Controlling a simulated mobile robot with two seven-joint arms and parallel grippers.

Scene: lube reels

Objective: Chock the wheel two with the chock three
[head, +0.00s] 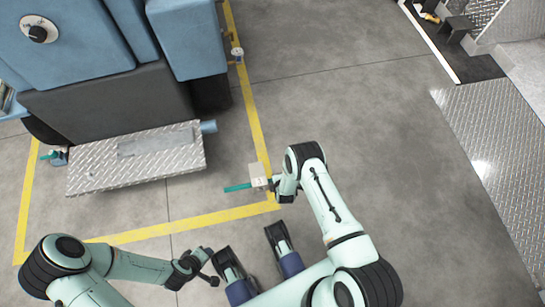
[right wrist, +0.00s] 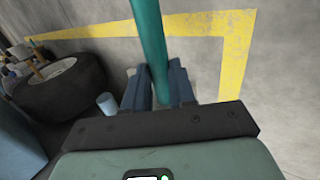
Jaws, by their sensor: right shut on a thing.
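A chock with a pale block (head: 258,176) and a teal handle (head: 237,188) is at my right gripper (head: 274,184), near the yellow corner. In the right wrist view the teal handle (right wrist: 150,45) runs between the fingers of the right gripper (right wrist: 155,85), which is shut on it. The block is not clear there. A dark wheel (head: 211,94) shows partly under the right side of the blue vehicle. Another wheel (head: 40,129) is at its left. One wheel (right wrist: 65,87) shows in the right wrist view. I cannot read any numbers. My left gripper (head: 211,266) looks open and empty.
The blue vehicle (head: 75,45) has a metal tread step (head: 135,160) in front. Another teal-handled piece (head: 58,156) stands by the left wheel, and a small fitting (head: 237,55) is by the yellow line (head: 250,110). The grey floor (head: 350,110) to the right is clear.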

